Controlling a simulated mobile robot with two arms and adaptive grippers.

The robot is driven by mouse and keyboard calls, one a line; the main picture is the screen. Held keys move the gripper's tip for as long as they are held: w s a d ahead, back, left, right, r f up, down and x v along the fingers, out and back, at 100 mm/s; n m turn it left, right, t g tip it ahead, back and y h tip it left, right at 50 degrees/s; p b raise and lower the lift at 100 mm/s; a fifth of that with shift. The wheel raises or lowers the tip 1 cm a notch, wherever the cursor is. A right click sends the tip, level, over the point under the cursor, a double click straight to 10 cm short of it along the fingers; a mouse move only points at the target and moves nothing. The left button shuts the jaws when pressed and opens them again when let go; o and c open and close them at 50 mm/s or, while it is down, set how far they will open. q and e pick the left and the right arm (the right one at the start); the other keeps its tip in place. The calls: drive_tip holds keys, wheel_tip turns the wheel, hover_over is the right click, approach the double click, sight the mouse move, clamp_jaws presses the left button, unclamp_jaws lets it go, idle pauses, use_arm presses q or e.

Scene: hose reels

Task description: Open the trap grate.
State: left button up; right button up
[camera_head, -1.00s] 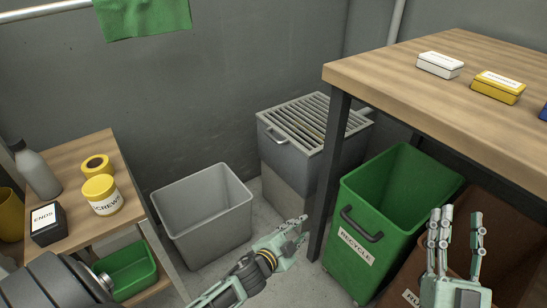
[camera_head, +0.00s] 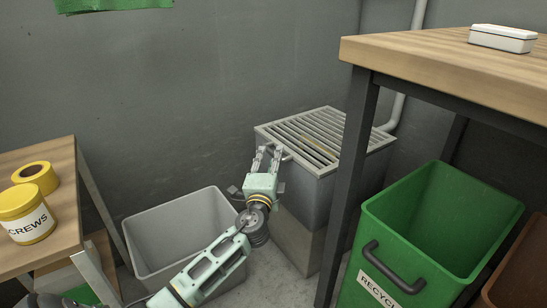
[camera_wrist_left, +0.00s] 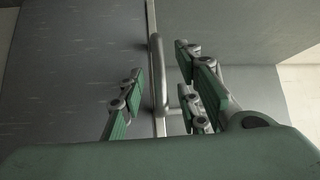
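The trap grate (camera_head: 318,138), a slatted metal lid, lies flat and closed on top of a grey metal box (camera_head: 300,195) against the back wall. A bar handle is on its front edge; in the left wrist view the handle (camera_wrist_left: 158,75) stands between my fingers. My left gripper (camera_head: 268,151) is at the front left of the box, its fingers pointing up at the handle. It also shows in the left wrist view (camera_wrist_left: 160,82), with fingers spread on both sides of the handle and gaps visible. My right gripper is out of view.
A grey bin (camera_head: 150,242) stands left of the box, under my left arm. A wooden table (camera_head: 430,62) with a dark leg is close on the right. A green recycle bin (camera_head: 400,260) stands below it. A small shelf (camera_head: 62,200) is at the left.

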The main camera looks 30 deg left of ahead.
sight(273, 156)
use_arm(q)
drive_tip(key=shift+b+x, duration=0.3)
drive_tip(key=shift+x, duration=1.25)
drive_tip(key=shift+c, duration=0.3)
drive_tip(key=shift+f, duration=0.1)
clamp_jaws()
